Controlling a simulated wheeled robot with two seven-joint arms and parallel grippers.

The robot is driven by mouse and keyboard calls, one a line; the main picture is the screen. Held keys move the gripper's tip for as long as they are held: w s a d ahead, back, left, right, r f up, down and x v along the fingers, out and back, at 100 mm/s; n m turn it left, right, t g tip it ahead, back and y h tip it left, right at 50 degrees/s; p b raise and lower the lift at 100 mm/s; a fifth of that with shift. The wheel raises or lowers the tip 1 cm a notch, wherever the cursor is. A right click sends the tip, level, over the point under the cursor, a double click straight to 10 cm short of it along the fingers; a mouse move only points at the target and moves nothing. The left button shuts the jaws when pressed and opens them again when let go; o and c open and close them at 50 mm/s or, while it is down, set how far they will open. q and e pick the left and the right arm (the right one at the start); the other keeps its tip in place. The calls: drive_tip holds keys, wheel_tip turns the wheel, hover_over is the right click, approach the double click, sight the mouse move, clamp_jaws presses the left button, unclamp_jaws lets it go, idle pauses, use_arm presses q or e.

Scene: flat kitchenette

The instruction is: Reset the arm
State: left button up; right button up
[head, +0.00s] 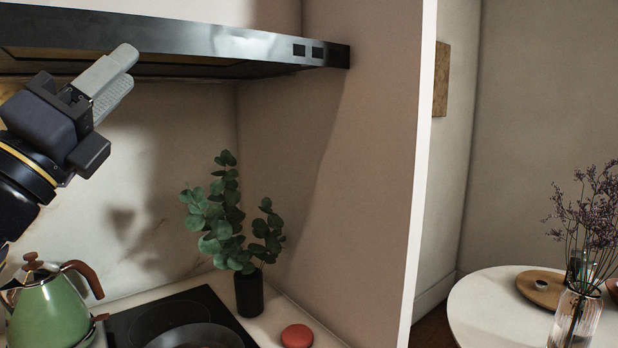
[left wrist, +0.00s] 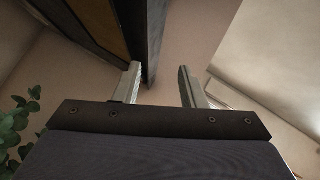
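My left gripper (head: 126,68) is raised at the upper left of the head view, just below the dark range hood (head: 190,38). Its two grey fingers point up and to the right. In the left wrist view the fingers (left wrist: 157,70) stand apart with nothing between them, so it is open and empty. The hood's dark edge shows just beyond the fingers there. My right gripper is not in view.
Below are a green kettle (head: 48,315), a black cooktop (head: 125,322) with a dark pan (head: 195,337), a plant in a black vase (head: 249,293) and a red round object (head: 297,336). A partition wall (head: 415,200) separates the round white table (head: 490,305), with its glass vase (head: 574,318).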

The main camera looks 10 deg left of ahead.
use_arm(q)
drive_tip(key=w+a+f+n+g+y+p, duration=0.1)
drive_tip(key=w+a+f+n+g+y, duration=0.15)
drive_tip(key=f+n, duration=0.3)
drive_tip(key=w+a+f+n+g+y, duration=0.1)
drive_tip(key=f+n+y, duration=0.3)
drive_tip(key=n, duration=0.3)
drive_tip(key=w+a+f+n+g+y+p, duration=0.1)
drive_tip(key=a+f+n+y, duration=0.15)
drive_tip(key=f+n, duration=0.3)
wheel_tip(320, 180, down, 12)
drive_tip(key=d+n+g+p, duration=0.1)
drive_tip(key=d+n+g, duration=0.1)
drive_tip(key=n+g, duration=0.4)
drive_tip(key=s+d+f+n+g+h+p, duration=0.1)
drive_tip(key=s+d+f+n+g+h, duration=0.2)
drive_tip(key=s+d+f, duration=0.3)
drive_tip(key=s+d+f+n+g+h+p, duration=0.1)
drive_tip(key=s+d+f+n+g+h, duration=0.2)
drive_tip(key=f, duration=1.2)
drive_tip(key=s+d+n+g, duration=0.3)
drive_tip(key=shift+s+f+h, duration=0.25)
drive_tip(key=shift+s+h, duration=0.05)
drive_tip(key=shift+s, duration=0.05)
drive_tip(key=shift+s, duration=0.1)
